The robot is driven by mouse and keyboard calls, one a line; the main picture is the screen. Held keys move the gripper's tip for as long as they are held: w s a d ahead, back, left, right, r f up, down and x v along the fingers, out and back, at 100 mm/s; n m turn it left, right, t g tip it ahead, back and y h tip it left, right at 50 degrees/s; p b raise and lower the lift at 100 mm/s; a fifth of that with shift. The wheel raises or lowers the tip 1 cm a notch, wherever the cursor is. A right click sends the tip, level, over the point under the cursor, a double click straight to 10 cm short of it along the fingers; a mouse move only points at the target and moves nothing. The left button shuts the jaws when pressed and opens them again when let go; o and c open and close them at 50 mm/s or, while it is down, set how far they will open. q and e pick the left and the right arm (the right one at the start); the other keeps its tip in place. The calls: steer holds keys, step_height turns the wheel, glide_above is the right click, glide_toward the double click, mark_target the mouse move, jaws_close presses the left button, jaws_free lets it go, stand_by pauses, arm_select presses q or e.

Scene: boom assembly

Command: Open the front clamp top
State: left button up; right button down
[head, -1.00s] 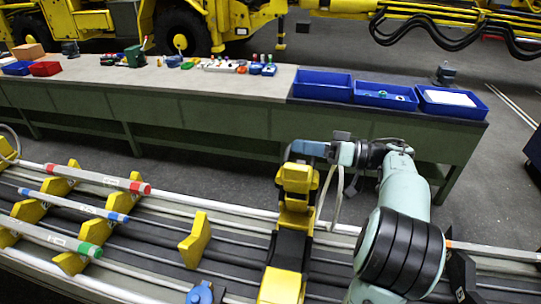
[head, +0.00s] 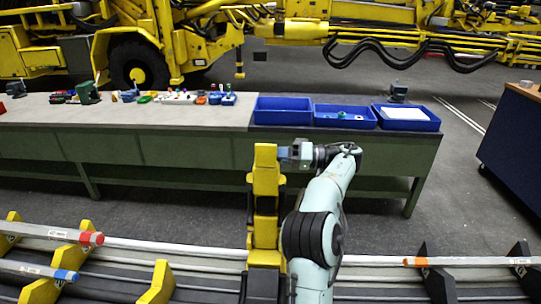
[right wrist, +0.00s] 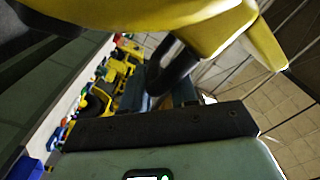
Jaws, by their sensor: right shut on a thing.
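The front clamp (head: 264,228) is a tall yellow piece standing on the rails at the middle of the head view. Its yellow clamp top (head: 265,158) stands upright at the upper end. My right gripper (head: 287,152) reaches in from the right at the height of the clamp top and is shut on it; the exact contact is hard to see. In the right wrist view, the yellow clamp part (right wrist: 150,12) fills the upper edge, with a dark cylinder below it. My left gripper is not in view.
A long workbench (head: 150,150) stands behind, with blue bins (head: 283,110) on its right end and small parts on its left. Rods with red and blue tips (head: 65,275) lie on yellow holders at left. Another rod (head: 470,261) lies at right. Grey floor lies between.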

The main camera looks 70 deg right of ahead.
steer(key=shift+w+d+f, duration=0.1)
steer(key=shift+d+f, duration=0.15)
steer(key=shift+f, duration=0.8)
steer(key=c, duration=1.1)
jaws_free()
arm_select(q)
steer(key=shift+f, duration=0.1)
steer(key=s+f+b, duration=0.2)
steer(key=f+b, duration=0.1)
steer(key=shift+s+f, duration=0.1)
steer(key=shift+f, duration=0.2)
arm_select(e)
steer(key=v, duration=0.9)
steer(key=r+v, duration=0.1)
steer(key=v, duration=0.3)
steer(key=shift+s+r, duration=0.1)
steer(key=shift+s, duration=0.1)
